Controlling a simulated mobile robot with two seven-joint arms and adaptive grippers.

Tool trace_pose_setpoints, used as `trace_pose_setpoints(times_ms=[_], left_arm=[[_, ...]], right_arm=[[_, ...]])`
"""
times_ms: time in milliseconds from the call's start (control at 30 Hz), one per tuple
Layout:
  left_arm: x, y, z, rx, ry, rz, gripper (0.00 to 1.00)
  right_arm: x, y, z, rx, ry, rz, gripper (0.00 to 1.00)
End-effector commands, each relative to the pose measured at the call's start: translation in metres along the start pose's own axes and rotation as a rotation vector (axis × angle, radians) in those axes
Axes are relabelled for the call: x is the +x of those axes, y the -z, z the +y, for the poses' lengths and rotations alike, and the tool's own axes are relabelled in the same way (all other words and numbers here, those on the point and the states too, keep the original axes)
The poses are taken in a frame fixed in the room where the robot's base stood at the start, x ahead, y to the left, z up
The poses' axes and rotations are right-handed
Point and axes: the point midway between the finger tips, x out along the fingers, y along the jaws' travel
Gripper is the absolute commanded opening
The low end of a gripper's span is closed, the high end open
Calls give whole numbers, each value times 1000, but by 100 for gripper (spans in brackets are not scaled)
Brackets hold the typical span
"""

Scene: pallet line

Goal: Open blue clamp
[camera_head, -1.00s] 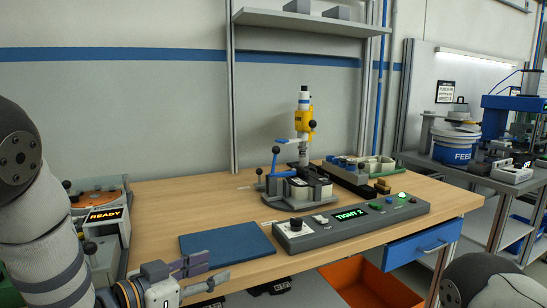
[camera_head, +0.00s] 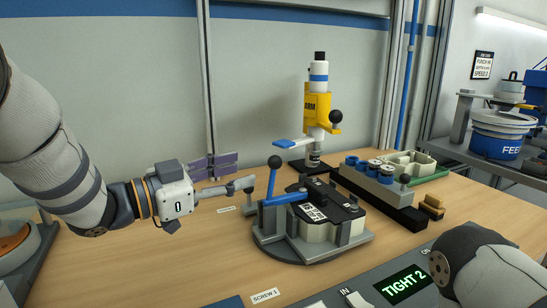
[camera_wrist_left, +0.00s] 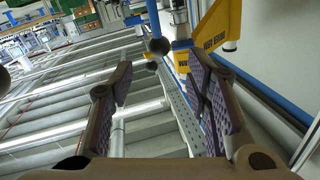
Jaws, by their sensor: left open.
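The blue clamp (camera_head: 286,198) sits on the left of a dark round fixture (camera_head: 312,250). Its lever stands nearly upright with a black ball (camera_head: 275,161) on top, and a blue bar runs right over the fixture. My left gripper (camera_head: 244,171) is open and empty just left of the lever, pointing right at about the height of its upper part. In the left wrist view the purple-padded fingers (camera_wrist_left: 162,88) are apart, with a black ball (camera_wrist_left: 158,46) and a blue bar beyond them. My right gripper is out of view.
A yellow and white press (camera_head: 318,105) stands behind the fixture. A dark rack with blue-topped parts (camera_head: 375,172) is to the right. A grey control panel (camera_head: 360,293) reading TIGHT 2 is in front.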

Motion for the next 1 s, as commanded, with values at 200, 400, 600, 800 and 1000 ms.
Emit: trace_pose_setpoints(times_ms=[200, 400, 600, 800, 1000], left_arm=[[58, -6, 1, -4, -3, -4, 44], [89, -5, 1, -3, -1, -3, 44], [95, -2, 0, -3, 2, -1, 44], [95, -2, 0, -2, 2, -1, 28], [95, -2, 0, -2, 1, -1, 0]], right_arm=[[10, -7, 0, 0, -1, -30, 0], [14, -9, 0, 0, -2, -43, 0], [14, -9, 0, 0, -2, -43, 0], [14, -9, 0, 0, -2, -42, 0], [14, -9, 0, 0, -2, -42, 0]])
